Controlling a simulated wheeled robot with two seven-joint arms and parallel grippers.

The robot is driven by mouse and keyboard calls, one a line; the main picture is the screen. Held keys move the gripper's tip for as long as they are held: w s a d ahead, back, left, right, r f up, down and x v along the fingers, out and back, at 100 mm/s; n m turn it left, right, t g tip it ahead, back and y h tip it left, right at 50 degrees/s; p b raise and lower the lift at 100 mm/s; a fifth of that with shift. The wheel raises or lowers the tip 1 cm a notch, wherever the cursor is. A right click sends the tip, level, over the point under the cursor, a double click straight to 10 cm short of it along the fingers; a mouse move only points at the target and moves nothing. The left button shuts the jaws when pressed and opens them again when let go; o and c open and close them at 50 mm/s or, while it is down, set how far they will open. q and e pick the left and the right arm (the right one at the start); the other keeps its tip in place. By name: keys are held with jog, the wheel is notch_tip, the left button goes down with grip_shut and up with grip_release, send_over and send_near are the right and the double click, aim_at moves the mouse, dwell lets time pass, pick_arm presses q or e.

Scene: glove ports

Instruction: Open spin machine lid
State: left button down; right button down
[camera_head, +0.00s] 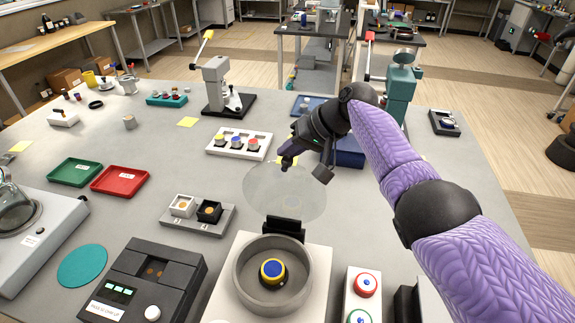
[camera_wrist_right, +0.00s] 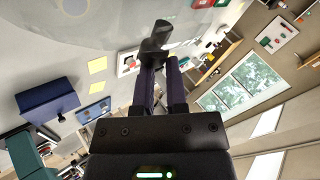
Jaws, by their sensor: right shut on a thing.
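The spin machine (camera_head: 315,262) stands at the front centre, a white base with a round grey bowl. A round piece with a blue centre and yellow ring (camera_head: 272,270) sits in the bowl. The clear round lid (camera_head: 285,195) is raised off the bowl, tilted up behind it above the dark hinge (camera_head: 284,228). My right gripper (camera_head: 288,158) is at the lid's far edge, shut on its handle. In the right wrist view the fingers close on the dark handle (camera_wrist_right: 154,46), and the clear lid (camera_wrist_right: 85,18) shows beyond. My left gripper is not in view.
A box with red and green buttons (camera_head: 362,290) stands right of the machine, and a dark device with a display (camera_head: 145,280) left. A two-block holder (camera_head: 198,214) and a white rack (camera_head: 238,142) lie near the lid. Red and green trays (camera_head: 119,181) lie further left.

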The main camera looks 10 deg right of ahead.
jog(key=shift+d+f, duration=0.4)
jog(key=shift+f, duration=0.4)
jog(key=shift+c, duration=2.1)
grip_release()
jog(key=shift+d+r, duration=0.1)
jog(key=shift+d, duration=0.15)
jog(key=shift+r, duration=0.1)
jog(key=shift+w+a+r, duration=0.1)
jog(key=shift+r, duration=0.1)
jog(key=p+v, duration=0.1)
jog(key=v, duration=0.8)
jog(key=shift+d+r, duration=0.3)
jog(key=shift+f, duration=0.1)
